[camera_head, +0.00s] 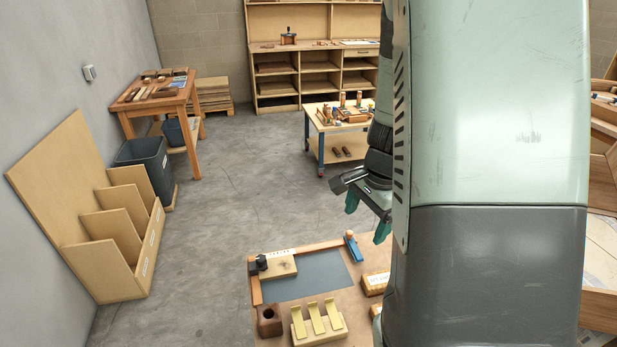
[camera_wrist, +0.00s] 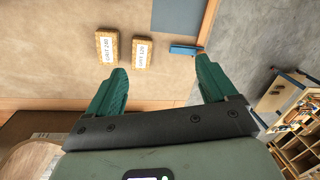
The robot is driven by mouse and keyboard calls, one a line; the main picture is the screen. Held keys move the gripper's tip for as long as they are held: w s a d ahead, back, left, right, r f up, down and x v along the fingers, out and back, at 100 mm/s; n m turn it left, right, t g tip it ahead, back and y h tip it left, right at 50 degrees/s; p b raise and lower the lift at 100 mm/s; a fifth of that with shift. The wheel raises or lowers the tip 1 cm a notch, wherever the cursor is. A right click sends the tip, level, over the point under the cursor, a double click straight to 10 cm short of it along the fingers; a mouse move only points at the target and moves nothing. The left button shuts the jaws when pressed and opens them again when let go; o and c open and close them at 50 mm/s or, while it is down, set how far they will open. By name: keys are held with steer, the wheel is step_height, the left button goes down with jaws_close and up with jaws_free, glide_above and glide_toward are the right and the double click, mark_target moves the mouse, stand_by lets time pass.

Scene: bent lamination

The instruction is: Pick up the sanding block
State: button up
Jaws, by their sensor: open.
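Two small sanding blocks with white labels lie side by side on the tan workbench top (camera_wrist: 60,62) in the wrist view. The left block (camera_wrist: 107,46) appears to read GRIT 240, the right block (camera_wrist: 141,52) GRIT 120. In the head view one block (camera_head: 375,283) shows at the right of the bench, partly hidden by my arm; the other is mostly hidden. My gripper (camera_wrist: 161,70) has its green fingers wide apart with nothing between them. In the head view my gripper (camera_head: 367,216) hangs above and beyond the bench's far right corner, apart from the blocks.
A blue tool (camera_wrist: 185,50) lies near the bench edge, right of the blocks. A grey mat (camera_head: 310,277), a rack with three yellow strips (camera_head: 318,333) and a brown holed block (camera_head: 269,320) share the bench. A wheeled cart (camera_head: 340,138) stands beyond on open floor.

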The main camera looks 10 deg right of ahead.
steer(key=s+d+f+m+g, duration=0.15)
steer(key=d+f+m, duration=0.35)
steer(key=f, duration=0.5)
glide_above(374, 284)
steer(key=d, duration=0.2)
steer(key=shift+n+h, duration=0.4)
step_height(374, 284, down, 6)
steer(key=shift+w+d, duration=0.1)
steer(key=shift+w, duration=0.05)
steer(key=shift+w+f, duration=0.2)
steer(key=shift+f, duration=1.2)
steer(key=shift+w+f, duration=0.2)
steer(key=shift+f, duration=1.15)
